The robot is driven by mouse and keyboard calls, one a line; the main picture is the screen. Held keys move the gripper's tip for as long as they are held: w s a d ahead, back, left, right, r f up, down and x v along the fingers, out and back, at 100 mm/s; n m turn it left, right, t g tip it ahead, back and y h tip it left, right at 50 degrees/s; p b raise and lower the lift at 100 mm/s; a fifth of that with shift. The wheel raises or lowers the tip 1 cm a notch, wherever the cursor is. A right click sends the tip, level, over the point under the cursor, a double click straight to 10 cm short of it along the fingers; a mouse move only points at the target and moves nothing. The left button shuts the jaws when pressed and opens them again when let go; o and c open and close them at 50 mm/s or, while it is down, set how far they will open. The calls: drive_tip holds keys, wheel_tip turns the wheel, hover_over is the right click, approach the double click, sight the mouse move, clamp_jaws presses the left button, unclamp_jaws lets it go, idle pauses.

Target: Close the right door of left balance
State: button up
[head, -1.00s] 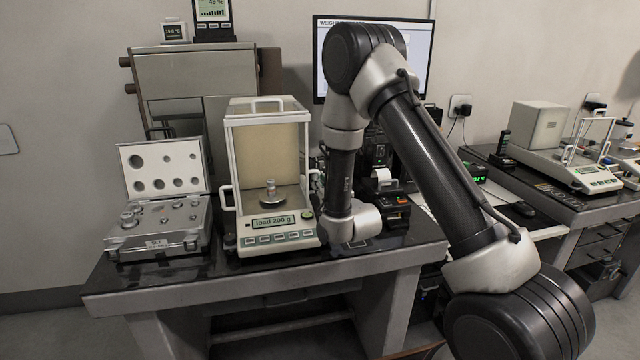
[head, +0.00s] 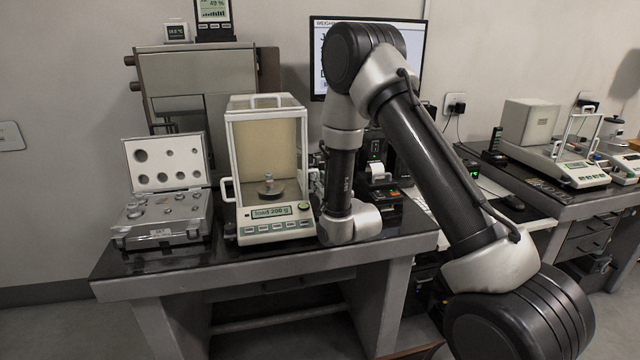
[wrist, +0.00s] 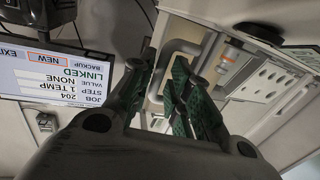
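The left balance (head: 268,238) stands on the near table, a white-framed glass case with a weight (head: 268,184) on its pan. Its display reads "load 200 g". The right door's pale handle (head: 315,178) shows at the case's right side. How far that door stands open I cannot tell. In the wrist view a pale U-shaped handle (wrist: 172,45) lies beyond and between the fingertips. My gripper (wrist: 164,68) has its green-padded fingers apart, around or just short of this handle; contact is not clear. In the head view my arm hides the fingers.
An open weight case (head: 160,238) stands left of the balance. A monitor (head: 425,60) and a small printer (head: 380,195) are behind and right of my arm. A second balance (head: 580,175) stands on the right table (head: 575,205). The table's front edge (head: 270,268) is clear.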

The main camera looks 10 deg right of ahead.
drive_tip(key=s+d, duration=0.1)
drive_tip(key=s, duration=0.6)
drive_tip(key=shift+s+d, duration=0.2)
drive_tip(key=shift+d, duration=0.05)
drive_tip(key=s+d+r+m+g+h, duration=0.1)
drive_tip(key=s+d+r+g, duration=0.25)
drive_tip(key=r, duration=0.25)
drive_tip(key=s+d+r+m+g+h, duration=0.1)
drive_tip(key=s+d+r+g, duration=0.1)
drive_tip(key=d+r+g, duration=0.3)
drive_tip(key=s+d+r+g, duration=0.1)
drive_tip(key=s+r, duration=0.1)
drive_tip(key=s, duration=0.8)
drive_tip(key=s+d+r+g+h, duration=0.1)
drive_tip(key=s+d+r+g, duration=0.1)
drive_tip(key=s, duration=0.8)
drive_tip(key=s+d+r+g, duration=0.2)
drive_tip(key=s+r, duration=0.1)
drive_tip(key=s, duration=0.7)
drive_tip(key=shift+m, duration=0.3)
